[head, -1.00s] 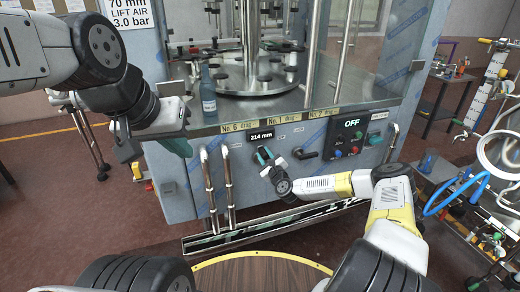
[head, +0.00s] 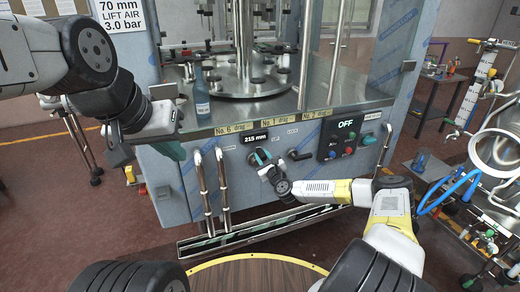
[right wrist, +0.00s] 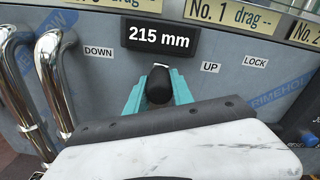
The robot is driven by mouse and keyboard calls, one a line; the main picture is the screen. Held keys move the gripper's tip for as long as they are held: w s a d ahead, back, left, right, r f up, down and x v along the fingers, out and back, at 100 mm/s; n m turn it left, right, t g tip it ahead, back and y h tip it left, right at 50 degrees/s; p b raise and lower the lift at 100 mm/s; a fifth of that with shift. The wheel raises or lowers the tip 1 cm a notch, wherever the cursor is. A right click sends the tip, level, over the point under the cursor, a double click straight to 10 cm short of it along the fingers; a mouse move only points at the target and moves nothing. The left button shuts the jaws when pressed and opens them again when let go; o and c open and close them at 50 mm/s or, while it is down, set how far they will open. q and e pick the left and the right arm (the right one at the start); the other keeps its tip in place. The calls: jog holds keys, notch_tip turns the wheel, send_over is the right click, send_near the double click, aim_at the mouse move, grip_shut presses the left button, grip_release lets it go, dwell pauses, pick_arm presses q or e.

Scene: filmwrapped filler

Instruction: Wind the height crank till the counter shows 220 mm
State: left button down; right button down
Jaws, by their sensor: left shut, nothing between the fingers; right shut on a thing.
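The counter (head: 254,138) on the machine's front panel reads 215 mm; it also shows in the right wrist view (right wrist: 161,38). The height crank's black knob (right wrist: 159,84) sits below the counter, between the DOWN and UP labels. My right gripper (head: 262,158) is shut on the crank, with its teal fingers on either side of the knob in the right wrist view. The rest of the crank is hidden behind the gripper. My left gripper (head: 172,150) is shut and empty, in front of the machine's left corner.
A blue bottle (head: 202,92) stands on the machine's deck. Steel pipe handles (head: 222,190) rise left of the crank. A second black handle (head: 300,155) and an OFF display (head: 346,123) are to the right. A metal trolley (head: 490,150) stands at far right.

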jog(key=c, duration=1.1)
grip_release()
jog(key=v, duration=0.8)
jog(key=shift+a+r, duration=0.1)
